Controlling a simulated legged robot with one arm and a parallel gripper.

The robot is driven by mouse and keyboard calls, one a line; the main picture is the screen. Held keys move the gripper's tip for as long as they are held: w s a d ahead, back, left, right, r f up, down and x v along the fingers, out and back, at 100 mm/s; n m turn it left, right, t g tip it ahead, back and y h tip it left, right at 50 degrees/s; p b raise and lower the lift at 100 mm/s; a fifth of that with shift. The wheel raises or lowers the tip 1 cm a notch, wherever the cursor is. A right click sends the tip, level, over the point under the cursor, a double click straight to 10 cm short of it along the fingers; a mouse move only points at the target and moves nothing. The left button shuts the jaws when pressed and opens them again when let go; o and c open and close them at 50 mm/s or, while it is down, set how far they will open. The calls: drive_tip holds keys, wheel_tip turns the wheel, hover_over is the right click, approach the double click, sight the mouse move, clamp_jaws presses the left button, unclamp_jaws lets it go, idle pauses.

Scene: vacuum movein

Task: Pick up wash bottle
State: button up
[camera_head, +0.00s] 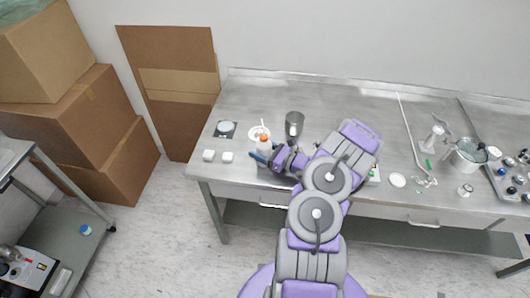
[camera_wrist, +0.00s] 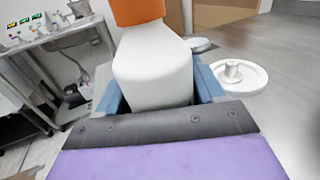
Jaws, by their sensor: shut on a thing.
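The wash bottle (camera_head: 265,146) is white with an orange cap and a thin white spout, and stands upright near the left front of the steel table. In the wrist view its white body (camera_wrist: 152,68) and orange cap fill the upper middle. My gripper (camera_head: 258,156) reaches in from the right with its blue fingers on both sides of the bottle. It also shows in the wrist view (camera_wrist: 155,95), shut on the bottle's body. The bottle's lower part is hidden by the gripper. I cannot tell whether its base touches the table.
On the steel table (camera_head: 350,105), a grey metal cup (camera_head: 295,122), a white dish (camera_wrist: 240,76), a small scale (camera_head: 226,129) and two white blocks (camera_head: 218,156) are near the bottle. Glassware and a metal pot (camera_head: 467,154) stand at the right. Cardboard boxes (camera_head: 75,115) are at the left.

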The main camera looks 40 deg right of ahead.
sight(262, 144)
drive_tip(key=shift+a+r, duration=0.2)
drive_tip(key=shift+a, duration=0.4)
drive_tip(key=shift+r, duration=0.5)
drive_tip(key=shift+s+d+r+p, duration=0.25)
drive_tip(key=shift+r+p, duration=0.05)
drive_tip(key=shift+r, duration=0.35)
drive_tip(key=shift+s+d+r+p, duration=0.2)
drive_tip(key=shift+r+p, duration=0.1)
drive_tip(key=shift+r, duration=0.3)
drive_tip(key=s+a+r+p, duration=0.1)
drive_tip(key=s+p, duration=0.1)
drive_tip(key=s, duration=1.3)
drive_tip(key=shift+a+p, duration=0.3)
drive_tip(key=w+a+r+n+g+y+b, duration=0.1)
drive_tip(key=w+a+r+n+g+y, duration=0.35)
drive_tip(key=w+a, duration=1)
drive_tip(key=w+a+r+n+g+y, duration=0.1)
drive_tip(key=w+a+r+y, duration=0.1)
drive_tip(key=w+a+r, duration=0.2)
drive_tip(key=w+a+r+n+g+y+b, duration=0.1)
drive_tip(key=w+a+r, duration=0.3)
drive_tip(key=a, duration=0.6)
drive_tip(key=shift+w+a+r+y, duration=0.2)
drive_tip(key=shift+w+a+y, duration=0.05)
drive_tip(key=shift+a+y, duration=0.2)
drive_tip(key=shift+d, duration=0.1)
